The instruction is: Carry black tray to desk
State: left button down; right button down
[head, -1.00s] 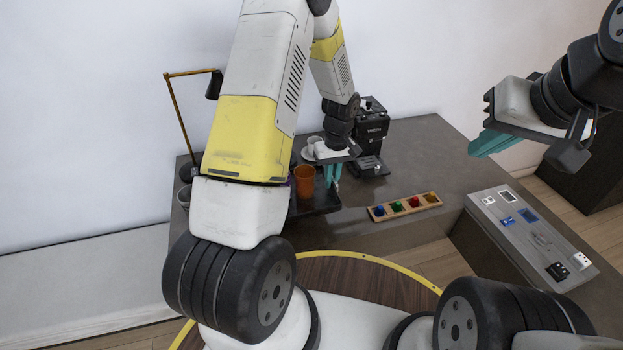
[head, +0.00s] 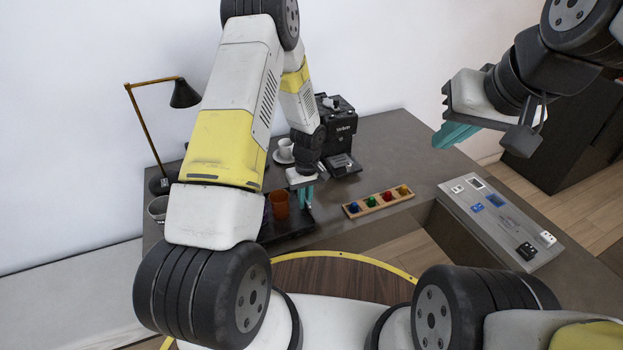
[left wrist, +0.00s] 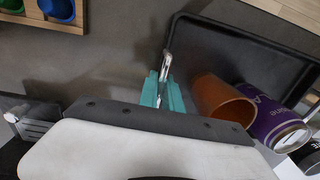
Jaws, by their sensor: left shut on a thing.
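The black tray (left wrist: 240,42) has a raised rim and a silver handle (left wrist: 167,62). In the left wrist view my left gripper (left wrist: 163,92) has its teal fingers closed on that handle. An orange cup (left wrist: 222,102) and a purple can (left wrist: 268,118) are on the tray beside the fingers. In the head view the tray (head: 290,226) is at the desk's (head: 395,150) front left, partly hidden by my left arm; my left gripper (head: 306,198) is at its right side. I cannot tell whether the tray touches the desk. My right gripper (head: 457,134) is raised at the right, apart from everything.
A black coffee machine (head: 337,125) and a white cup (head: 286,148) on a saucer stand behind the tray. A wooden holder (head: 378,202) with colored pieces lies right of it. A lamp (head: 184,94) stands at left. The desk's middle right is clear.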

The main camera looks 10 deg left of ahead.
pick_arm(q)
jog(key=c, duration=1.5)
grip_release()
jog(key=s+a+r+m+t+h, duration=0.1)
jog(key=s+r, duration=0.2)
jog(key=r, duration=1.3)
jog(key=s+r+m+t, duration=0.2)
jog(key=s+r, duration=0.2)
jog(key=r, duration=1.1)
jog(key=s+r+m+t, duration=0.1)
jog(key=s+r, duration=0.2)
jog(key=s, duration=0.2)
jog(key=s+r+m+t+h, duration=0.1)
jog(key=s+r, duration=0.3)
jog(key=s, duration=0.1)
jog(key=s+a+r+m+t, duration=0.1)
jog(key=s+r, duration=0.3)
jog(key=s, duration=0.2)
jog(key=shift+m+t+h, duration=0.3)
jog(key=shift+m+h, duration=0.1)
